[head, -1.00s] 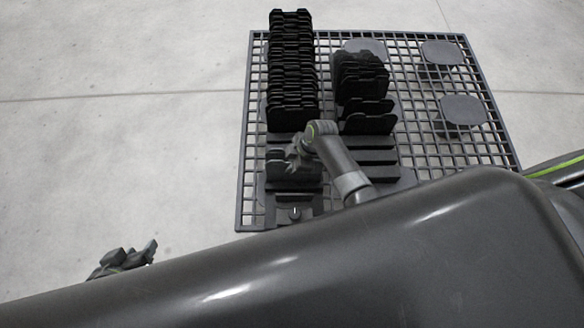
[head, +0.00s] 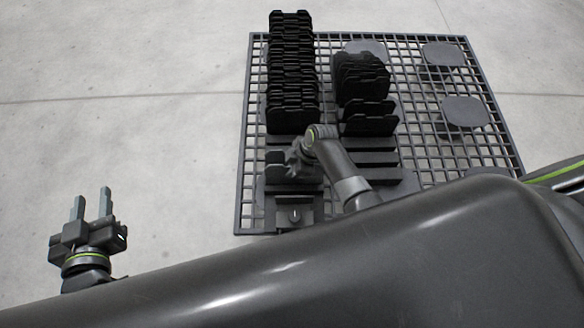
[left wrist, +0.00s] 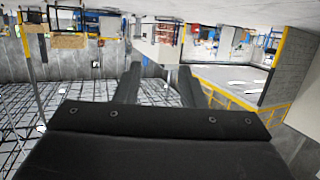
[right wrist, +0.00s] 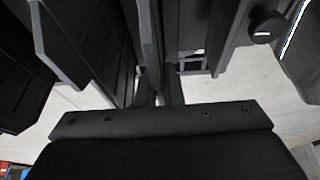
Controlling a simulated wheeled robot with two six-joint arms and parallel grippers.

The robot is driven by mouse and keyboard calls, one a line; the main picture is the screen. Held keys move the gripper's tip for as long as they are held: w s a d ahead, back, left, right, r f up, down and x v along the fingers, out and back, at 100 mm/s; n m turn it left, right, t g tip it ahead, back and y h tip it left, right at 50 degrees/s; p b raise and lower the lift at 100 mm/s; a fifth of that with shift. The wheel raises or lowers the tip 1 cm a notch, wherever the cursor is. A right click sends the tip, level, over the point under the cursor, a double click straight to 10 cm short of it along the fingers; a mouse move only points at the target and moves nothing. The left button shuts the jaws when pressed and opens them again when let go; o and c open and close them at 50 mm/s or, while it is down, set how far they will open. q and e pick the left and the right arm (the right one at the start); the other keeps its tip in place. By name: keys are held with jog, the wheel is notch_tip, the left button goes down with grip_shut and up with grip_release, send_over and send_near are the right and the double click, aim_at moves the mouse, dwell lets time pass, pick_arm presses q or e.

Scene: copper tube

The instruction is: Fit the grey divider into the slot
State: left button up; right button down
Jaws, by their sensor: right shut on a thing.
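My right gripper (head: 298,160) is at the front of the left row of the rack, shut on a thin grey plate, which I take for the grey divider. The plate stands edge-on between the fingers in the right wrist view (right wrist: 150,35). The right fingertips (right wrist: 158,92) are partly hidden by the plate. Another grey-edged panel (right wrist: 75,50) stands beside it on the left. The slot itself cannot be made out; the gripper and plates cover that area. My left gripper (head: 91,200) is open and empty, left of the rack over the floor; its spread fingers show in the left wrist view (left wrist: 158,85).
Black dividers (head: 292,75) stand close together in the left row, and several more (head: 361,85) in the second row. Bare slotted bars (head: 372,158) lie in front of those. The grid table (head: 430,140) is mostly clear at right.

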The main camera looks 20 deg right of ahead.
pick_arm(q)
jog(key=shift+r, duration=0.1)
pick_arm(e)
jog(key=shift+f, duration=0.1)
jog(key=c, duration=1.6)
grip_release()
pick_arm(q)
jog(key=shift+w+r+t, duration=0.2)
jog(key=shift+r+t, duration=0.1)
jog(key=shift+r, duration=0.05)
pick_arm(e)
jog(key=shift+o, duration=0.2)
